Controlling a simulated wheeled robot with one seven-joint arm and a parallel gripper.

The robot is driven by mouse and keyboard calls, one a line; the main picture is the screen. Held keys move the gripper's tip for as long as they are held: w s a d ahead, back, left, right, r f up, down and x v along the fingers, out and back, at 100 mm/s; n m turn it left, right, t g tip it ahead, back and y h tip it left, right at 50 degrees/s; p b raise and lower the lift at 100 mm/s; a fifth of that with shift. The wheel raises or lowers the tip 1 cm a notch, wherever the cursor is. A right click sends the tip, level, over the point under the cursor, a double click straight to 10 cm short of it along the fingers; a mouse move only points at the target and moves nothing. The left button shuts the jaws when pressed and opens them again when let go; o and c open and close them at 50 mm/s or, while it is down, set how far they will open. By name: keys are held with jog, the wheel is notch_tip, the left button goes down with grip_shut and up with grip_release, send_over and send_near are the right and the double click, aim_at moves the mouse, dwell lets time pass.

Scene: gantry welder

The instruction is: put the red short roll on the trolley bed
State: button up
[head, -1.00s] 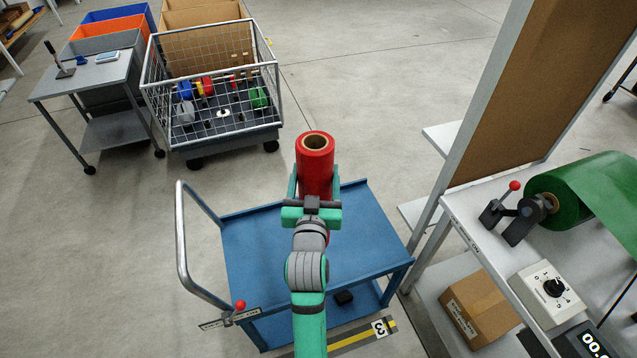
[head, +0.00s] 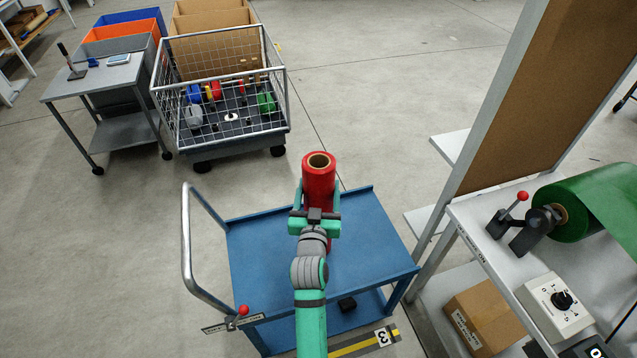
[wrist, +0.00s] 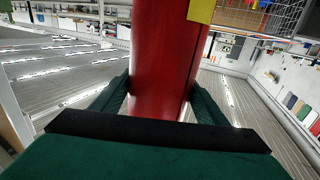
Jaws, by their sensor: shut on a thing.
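The red short roll (head: 318,177) stands upright in my gripper (head: 318,200), its brown hollow core facing up. My gripper is shut on it, with a finger on each side. In the wrist view the red roll (wrist: 165,60) fills the space between the fingers. The blue trolley bed (head: 265,260) lies below and around the roll in the head view. Whether the roll's lower end touches the bed is hidden by my gripper and arm.
The trolley has a grey push handle (head: 187,240) at left and a red-knobbed lever (head: 243,310). A wire cage cart (head: 222,95) stands behind. A white bench (head: 480,225) with a green roll (head: 590,205) is at right. The bed looks bare around my arm.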

dwell(0.4)
jog(key=o, duration=2.1)
jog(key=shift+f, duration=0.2)
jog(key=s+a+f+g+y, duration=0.1)
jog(key=s+f, duration=0.3)
jog(key=s, duration=1)
jog(key=s+f, duration=0.4)
jog(key=s, duration=1)
jog(key=shift+n+g, duration=0.4)
jog(key=shift+g, duration=0.3)
jog(key=f+v, duration=0.1)
jog(key=v, duration=0.5)
jog(key=d+f+v, duration=0.1)
jog(key=v, duration=0.6)
jog(key=f+v, duration=0.1)
jog(key=v, duration=0.6)
jog(key=shift+s+d+f, duration=0.1)
jog(key=shift+s+d, duration=0.25)
jog(key=shift+s, duration=0.15)
